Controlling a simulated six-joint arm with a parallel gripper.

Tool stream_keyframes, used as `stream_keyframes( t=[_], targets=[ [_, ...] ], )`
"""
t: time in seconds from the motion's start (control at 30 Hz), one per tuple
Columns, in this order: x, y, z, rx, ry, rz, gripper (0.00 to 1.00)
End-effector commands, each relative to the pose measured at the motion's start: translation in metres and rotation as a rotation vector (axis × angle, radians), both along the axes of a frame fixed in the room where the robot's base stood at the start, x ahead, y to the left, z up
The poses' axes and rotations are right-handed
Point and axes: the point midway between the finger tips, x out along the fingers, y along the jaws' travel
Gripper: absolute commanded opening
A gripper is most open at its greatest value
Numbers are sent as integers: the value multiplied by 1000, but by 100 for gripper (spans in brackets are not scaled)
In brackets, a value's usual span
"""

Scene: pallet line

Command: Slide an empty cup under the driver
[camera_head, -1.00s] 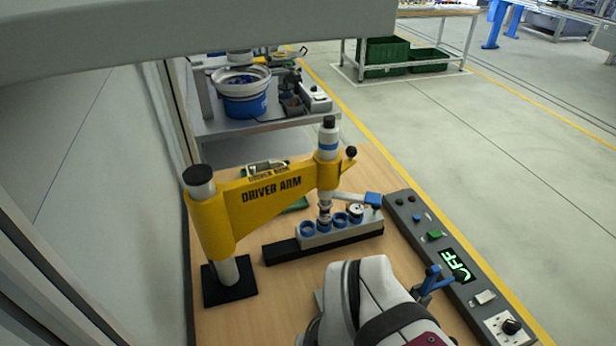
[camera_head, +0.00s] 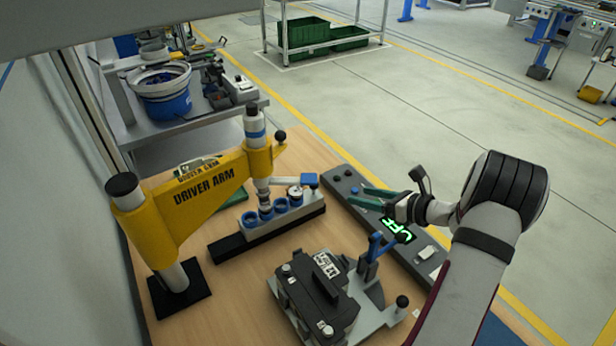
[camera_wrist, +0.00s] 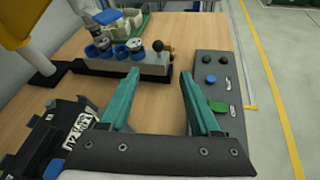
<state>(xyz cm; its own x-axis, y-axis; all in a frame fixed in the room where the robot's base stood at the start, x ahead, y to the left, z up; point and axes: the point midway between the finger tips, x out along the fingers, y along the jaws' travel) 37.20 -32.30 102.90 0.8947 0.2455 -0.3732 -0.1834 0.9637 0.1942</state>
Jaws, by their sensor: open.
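The yellow driver arm (camera_head: 200,185) stands at the left of the bench. Its driver (camera_head: 263,185) points down at the row of cups, over about the second from the left. Several blue-rimmed cups sit in a light grey slide block (camera_head: 290,217) on a black rail (camera_head: 228,246). The two left cups and the third cup (camera_head: 280,205) look empty; the rightmost (camera_head: 295,191) holds something metallic. My gripper (camera_head: 370,197) has green fingers, open and empty, right of the block above the control panel. In the wrist view my gripper (camera_wrist: 160,75) points toward the block (camera_wrist: 125,66).
A dark fixture with a printed label (camera_head: 325,268) and a blue lever (camera_head: 378,246) stands at the front. Bare wood lies between fixture and rail.

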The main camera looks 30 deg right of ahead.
Motion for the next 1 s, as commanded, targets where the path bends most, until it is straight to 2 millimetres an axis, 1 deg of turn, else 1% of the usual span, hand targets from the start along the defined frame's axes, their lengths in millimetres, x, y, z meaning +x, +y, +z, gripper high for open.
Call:
stream_keyframes(
  t=[0.3,0.4,0.5,0.6,0.7,0.93,0.97,1.0],
  targets=[
    [83,27,-35,-1,3,12,64],
    [103,33,-44,-2,3,10,64],
    [117,36,-49,-2,2,10,64],
    [125,38,-52,-3,3,9,64],
    [128,39,-54,-2,2,8,64],
    [129,40,-54,-3,2,8,64],
    [129,40,-54,-3,2,8,60],
    [129,40,-54,-3,2,8,53]
  ],
)
